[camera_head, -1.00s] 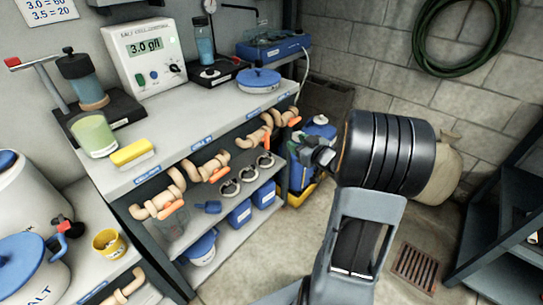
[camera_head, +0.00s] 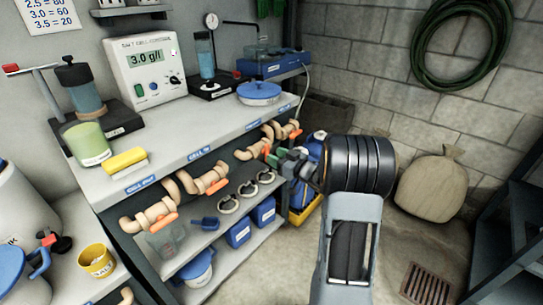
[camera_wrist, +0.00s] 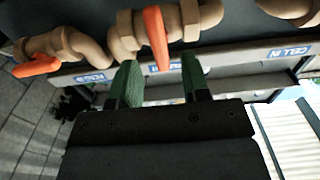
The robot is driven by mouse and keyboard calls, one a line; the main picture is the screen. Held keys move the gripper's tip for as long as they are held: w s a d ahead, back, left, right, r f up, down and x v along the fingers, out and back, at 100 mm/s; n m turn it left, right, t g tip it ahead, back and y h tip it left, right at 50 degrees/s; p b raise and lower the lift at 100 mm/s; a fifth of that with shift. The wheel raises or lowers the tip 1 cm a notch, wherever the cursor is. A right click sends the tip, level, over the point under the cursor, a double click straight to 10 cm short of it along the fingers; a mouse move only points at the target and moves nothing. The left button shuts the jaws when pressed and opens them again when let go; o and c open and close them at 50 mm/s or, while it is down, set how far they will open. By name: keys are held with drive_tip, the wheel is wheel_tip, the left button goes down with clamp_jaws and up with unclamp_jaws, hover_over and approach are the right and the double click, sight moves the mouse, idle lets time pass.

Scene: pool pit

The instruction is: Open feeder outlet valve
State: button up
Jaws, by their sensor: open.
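A row of tan pipe valves with orange handles runs under the bench's front edge. My gripper (camera_head: 271,153) is open at the far end of this row, its green fingers by the pipes. In the wrist view, my gripper (camera_wrist: 160,80) has one orange handle (camera_wrist: 155,38) in line with the gap between its fingers, the handle's tip near the fingertips. Contact cannot be told. Another orange handle (camera_wrist: 36,67) sits left of the fingers, near a blue label (camera_wrist: 90,77) that seems to start with "FEED". The label behind the middle handle is hard to read.
The grey bench (camera_head: 165,150) carries a meter (camera_head: 145,65), a yellow sponge (camera_head: 125,160) and jars. Blue tubs stand on the shelf below. A blue container (camera_head: 310,165) in a yellow tray is close behind my gripper. Floor with a drain grate (camera_head: 428,285) lies right.

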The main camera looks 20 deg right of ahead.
drive_tip(key=shift+x, duration=1.45)
clamp_jaws()
